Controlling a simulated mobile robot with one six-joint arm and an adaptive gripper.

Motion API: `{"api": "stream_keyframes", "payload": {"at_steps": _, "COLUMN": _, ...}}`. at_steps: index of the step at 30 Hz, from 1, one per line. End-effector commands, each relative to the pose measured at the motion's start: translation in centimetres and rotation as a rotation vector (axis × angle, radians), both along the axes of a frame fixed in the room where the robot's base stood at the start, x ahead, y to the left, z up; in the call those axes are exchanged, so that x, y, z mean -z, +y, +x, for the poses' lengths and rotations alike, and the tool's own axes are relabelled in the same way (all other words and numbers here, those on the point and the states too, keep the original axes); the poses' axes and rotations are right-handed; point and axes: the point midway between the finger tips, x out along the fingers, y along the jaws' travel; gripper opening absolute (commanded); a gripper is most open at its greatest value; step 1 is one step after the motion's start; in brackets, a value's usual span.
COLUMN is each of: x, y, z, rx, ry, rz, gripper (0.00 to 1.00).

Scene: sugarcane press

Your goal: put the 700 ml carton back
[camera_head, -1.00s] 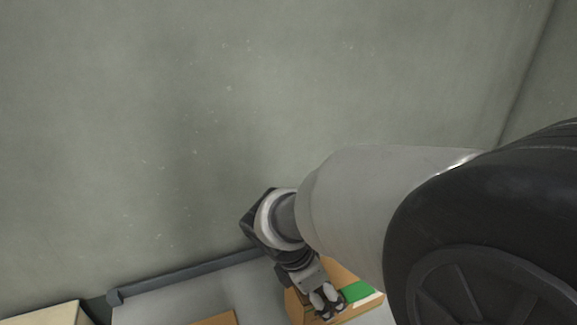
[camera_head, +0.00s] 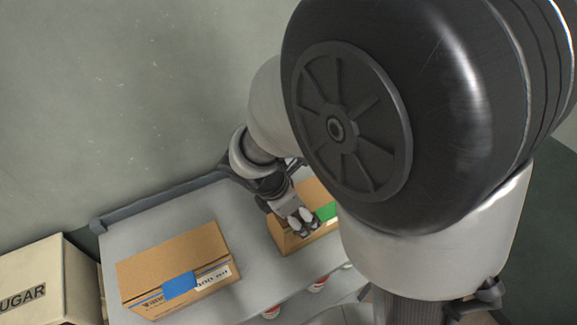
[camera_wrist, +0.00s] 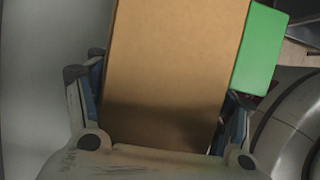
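A brown carton with a green label (camera_head: 325,212) is at the right part of a grey table, under my gripper (camera_head: 297,222). In the wrist view, the carton (camera_wrist: 175,60) fills the space between my fingers, with its green label at the right. The blue-padded fingers of my gripper (camera_wrist: 160,115) lie close along both sides of it, and I appear shut on it. I cannot tell whether its underside touches the table. A second carton with a blue label (camera_head: 178,265) stands on the left part. Neither volume print is clearly readable.
The grey table (camera_head: 140,235) has a dark raised rail along the wall. Free table surface lies between the two cartons. A cream SUGAR box (camera_head: 45,280) stands left of the table. Red-and-white items (camera_head: 318,284) show at the table's front edge.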

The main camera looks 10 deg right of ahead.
Motion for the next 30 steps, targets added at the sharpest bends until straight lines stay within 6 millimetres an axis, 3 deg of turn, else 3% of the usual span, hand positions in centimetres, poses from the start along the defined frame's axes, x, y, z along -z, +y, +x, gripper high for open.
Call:
{"api": "stream_keyframes", "payload": {"at_steps": 8, "x": 0.0, "y": 0.0, "z": 0.0, "rx": 0.0, "ry": 0.0, "rz": 0.0, "gripper": 0.92}}
{"api": "stream_keyframes", "payload": {"at_steps": 20, "x": -0.2, "y": 0.0, "z": 0.0, "rx": 0.0, "ry": 0.0, "rz": 0.0, "gripper": 0.93}}
{"api": "stream_keyframes", "payload": {"at_steps": 25, "x": -2.0, "y": 0.6, "z": -0.1, "rx": 0.0, "ry": -0.005, "rz": 0.002, "gripper": 0.93}}
{"api": "stream_keyframes", "payload": {"at_steps": 30, "x": -5.5, "y": 2.0, "z": -0.5, "rx": -0.002, "ry": -0.006, "rz": 0.003, "gripper": 0.93}}
